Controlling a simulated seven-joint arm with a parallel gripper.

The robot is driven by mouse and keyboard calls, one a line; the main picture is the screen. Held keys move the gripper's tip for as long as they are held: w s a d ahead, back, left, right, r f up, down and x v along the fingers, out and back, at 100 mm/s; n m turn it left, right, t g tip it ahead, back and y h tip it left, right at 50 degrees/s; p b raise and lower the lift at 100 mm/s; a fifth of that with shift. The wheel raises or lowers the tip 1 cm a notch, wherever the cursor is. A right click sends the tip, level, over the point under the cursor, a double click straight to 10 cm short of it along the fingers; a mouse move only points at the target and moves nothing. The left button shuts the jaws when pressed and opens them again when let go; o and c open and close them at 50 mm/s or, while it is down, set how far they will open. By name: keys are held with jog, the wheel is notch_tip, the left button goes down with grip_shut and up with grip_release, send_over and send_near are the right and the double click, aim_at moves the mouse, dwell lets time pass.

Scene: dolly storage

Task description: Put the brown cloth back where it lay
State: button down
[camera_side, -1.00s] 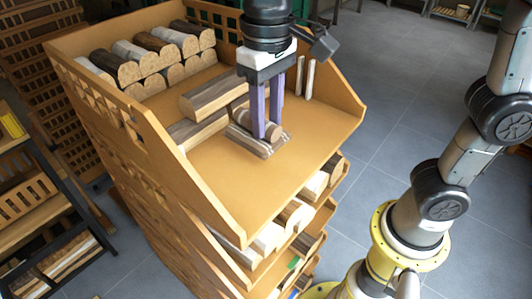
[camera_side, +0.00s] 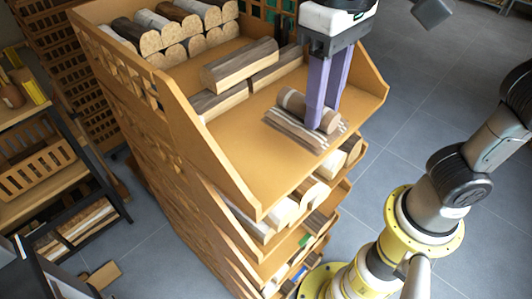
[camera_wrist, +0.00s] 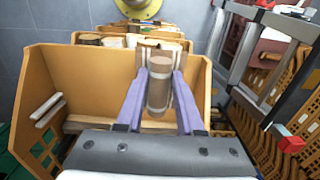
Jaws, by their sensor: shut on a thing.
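The brown cloth (camera_side: 292,99) shows as a roll with pale bands in the side view. My gripper (camera_side: 320,122) is shut on it, with the two purple fingers pointing down. A flat, brown-and-white striped piece (camera_side: 290,131) is right below the roll; I cannot tell whether it is part of the cloth or whether it touches the shelf. In the wrist view the roll (camera_wrist: 158,85) is between the fingers of my gripper (camera_wrist: 160,75), and the fingers hide its sides. The top shelf of the wooden dolly (camera_side: 225,135) is below.
The shelf's front left is bare. Raised side walls (camera_side: 205,135) edge the shelf. More logs (camera_side: 285,212) stick out of lower shelves.

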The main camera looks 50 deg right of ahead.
jog(key=w+a+f, duration=0.1)
jog(key=f, duration=0.1)
jog(key=w+a+f, duration=0.3)
jog(key=f, duration=0.1)
jog(key=shift+w+a, duration=0.15)
jog(key=shift+a, duration=0.05)
jog(key=shift+w+a+f, duration=0.15)
jog(key=shift+f, duration=0.8)
jog(key=shift+w+a+f, duration=0.1)
jog(key=shift+f, duration=0.85)
jog(key=shift+f, duration=0.2)
jog(key=c, duration=0.5)
grip_release()
jog(key=shift+c, duration=0.2)
jog(key=shift+r, duration=0.15)
notch_tip(320, 180, up, 12)
